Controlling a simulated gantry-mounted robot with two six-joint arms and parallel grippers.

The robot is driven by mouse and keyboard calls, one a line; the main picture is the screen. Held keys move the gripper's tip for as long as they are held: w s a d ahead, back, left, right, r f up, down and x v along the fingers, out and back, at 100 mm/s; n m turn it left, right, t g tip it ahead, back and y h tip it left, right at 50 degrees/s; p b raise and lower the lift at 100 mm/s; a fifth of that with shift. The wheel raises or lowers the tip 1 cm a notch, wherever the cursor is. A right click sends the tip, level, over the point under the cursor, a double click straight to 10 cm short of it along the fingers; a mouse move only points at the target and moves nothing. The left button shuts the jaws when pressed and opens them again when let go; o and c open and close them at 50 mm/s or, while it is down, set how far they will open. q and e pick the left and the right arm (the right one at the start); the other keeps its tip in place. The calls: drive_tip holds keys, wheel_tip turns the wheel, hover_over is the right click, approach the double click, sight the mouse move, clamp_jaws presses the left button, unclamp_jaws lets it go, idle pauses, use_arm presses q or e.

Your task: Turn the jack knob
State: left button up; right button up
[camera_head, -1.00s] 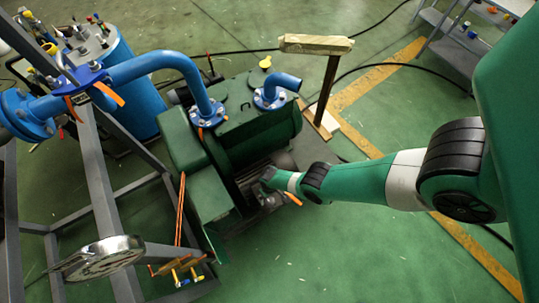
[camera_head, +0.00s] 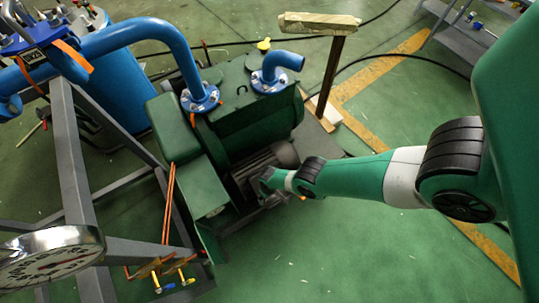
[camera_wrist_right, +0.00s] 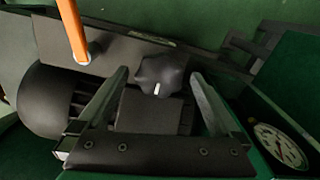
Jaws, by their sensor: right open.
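The knob (camera_wrist_right: 160,74) is dark and lobed, with a white mark on its lower edge. It shows in the right wrist view on a dark panel. My right gripper (camera_wrist_right: 160,78) is open, with one finger on each side of the knob and a gap at both sides. In the head view my right gripper (camera_head: 266,190) is at the front of the green pump machine (camera_head: 240,125); the knob itself cannot be made out there. My left gripper is not in view.
An orange rod (camera_wrist_right: 71,28) rises from the panel near the knob. A grey frame with a large dial gauge (camera_head: 52,259) stands at left. Blue pipes (camera_head: 150,42) run above the machine. Green floor lies open at front right.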

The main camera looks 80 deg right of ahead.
drive_tip(key=c, duration=1.3)
drive_tip(key=shift+m, duration=0.3)
drive_tip(key=m, duration=0.4)
drive_tip(key=m+b, duration=0.1)
drive_tip(key=m, duration=0.4)
drive_tip(key=shift+m, duration=0.4)
